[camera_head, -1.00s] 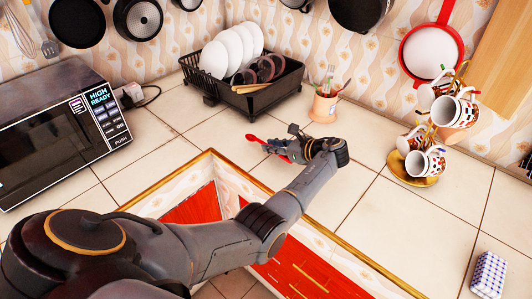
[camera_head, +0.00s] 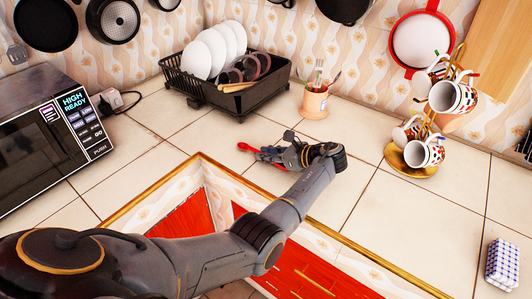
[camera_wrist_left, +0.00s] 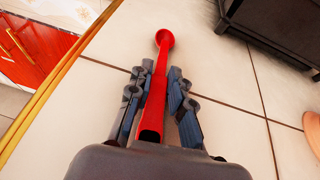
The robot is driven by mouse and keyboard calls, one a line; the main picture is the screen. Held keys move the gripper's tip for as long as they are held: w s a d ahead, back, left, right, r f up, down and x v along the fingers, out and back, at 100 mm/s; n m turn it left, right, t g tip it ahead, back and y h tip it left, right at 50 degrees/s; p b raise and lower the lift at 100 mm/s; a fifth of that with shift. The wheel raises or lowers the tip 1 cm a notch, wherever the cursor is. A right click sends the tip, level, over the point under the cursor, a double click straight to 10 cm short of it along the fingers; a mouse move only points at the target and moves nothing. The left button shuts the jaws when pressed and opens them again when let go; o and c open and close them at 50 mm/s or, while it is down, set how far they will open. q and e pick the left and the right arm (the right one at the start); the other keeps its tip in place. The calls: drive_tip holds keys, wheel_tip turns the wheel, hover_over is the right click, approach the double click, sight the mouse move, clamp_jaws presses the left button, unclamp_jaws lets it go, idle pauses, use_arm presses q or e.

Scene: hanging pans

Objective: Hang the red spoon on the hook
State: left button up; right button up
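The red spoon (camera_head: 246,147) shows its bowl end past my left gripper (camera_head: 268,154), low over or on the tiled counter in the head view. In the left wrist view the spoon (camera_wrist_left: 160,60) runs lengthwise between the two dark fingers of the left gripper (camera_wrist_left: 157,75), with its bowl pointing away from the palm. I cannot tell whether the spoon touches the counter. No free hook shows clearly. My right gripper is not in view.
A black dish rack (camera_head: 250,101) with plates stands behind, beside a utensil cup (camera_head: 314,103). A mug tree (camera_head: 419,171) stands right, a microwave (camera_head: 50,125) left. Pans (camera_head: 113,20) hang on the wall, including a red-rimmed pan (camera_head: 421,42). The counter's front right is mostly clear.

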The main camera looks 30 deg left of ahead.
use_arm(q)
drive_tip(key=o, duration=0.3)
drive_tip(key=shift+a, duration=0.2)
drive_tip(key=shift+d, duration=0.1)
drive_tip(key=shift+f+b, duration=0.15)
drive_tip(key=shift+b, duration=0.3)
drive_tip(key=shift+d+b, duration=0.1)
drive_tip(key=shift+b, duration=0.2)
drive_tip(key=v, duration=0.4)
drive_tip(key=b+v, duration=0.1)
drive_tip(key=v, duration=0.8)
drive_tip(key=shift+d+r, duration=0.2)
drive_tip(key=shift+r, duration=0.25)
drive_tip(key=shift+s, duration=0.1)
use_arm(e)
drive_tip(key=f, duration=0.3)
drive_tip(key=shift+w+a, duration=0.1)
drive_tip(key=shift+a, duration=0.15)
use_arm(q)
drive_tip(key=shift+f, duration=0.1)
